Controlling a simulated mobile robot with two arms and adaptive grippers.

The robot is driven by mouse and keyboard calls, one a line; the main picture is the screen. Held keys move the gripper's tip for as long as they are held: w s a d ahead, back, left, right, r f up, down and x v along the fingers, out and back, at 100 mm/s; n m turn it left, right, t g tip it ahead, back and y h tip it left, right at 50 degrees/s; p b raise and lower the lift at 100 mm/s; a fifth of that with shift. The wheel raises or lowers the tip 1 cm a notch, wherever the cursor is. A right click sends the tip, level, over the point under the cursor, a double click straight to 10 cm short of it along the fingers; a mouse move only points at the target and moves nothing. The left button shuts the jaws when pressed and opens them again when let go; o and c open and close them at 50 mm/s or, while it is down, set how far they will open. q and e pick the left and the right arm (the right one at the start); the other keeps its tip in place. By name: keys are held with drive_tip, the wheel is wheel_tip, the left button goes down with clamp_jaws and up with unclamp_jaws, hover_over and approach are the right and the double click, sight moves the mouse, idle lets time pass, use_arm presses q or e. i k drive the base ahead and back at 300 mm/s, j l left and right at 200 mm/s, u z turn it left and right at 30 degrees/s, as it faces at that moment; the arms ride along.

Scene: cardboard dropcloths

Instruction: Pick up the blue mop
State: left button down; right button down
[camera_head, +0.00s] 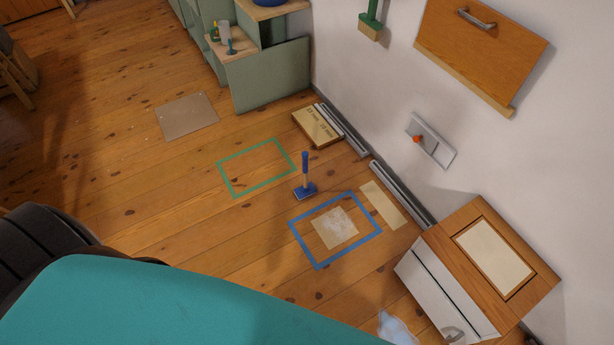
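The blue mop (305,188) stands upright on the wooden floor near the middle of the view. It has a blue grip at the top, a pale lower shaft and a flat blue head resting on the boards. It stands just outside the upper left edge of a blue rectangle outline (300,245) on the floor. Nothing touches or holds the mop. Neither of my grippers shows in this view.
A green rectangle outline (226,184) lies left of the mop. A pale sheet (335,229) lies inside the blue outline. A wooden cabinet (455,235) stands at right, a green shelf unit (270,75) at the back. A cardboard piece (187,116) lies at left.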

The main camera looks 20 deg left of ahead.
sight(306, 190)
drive_tip(key=i+j+z, duration=0.1)
drive_tip(key=z, duration=0.65)
drive_tip(key=j+z, duration=0.45)
drive_tip(key=j, duration=0.45)
drive_tip(key=k+j+z, duration=0.1)
drive_tip(key=j+z, duration=0.3)
drive_tip(key=j, duration=0.5)
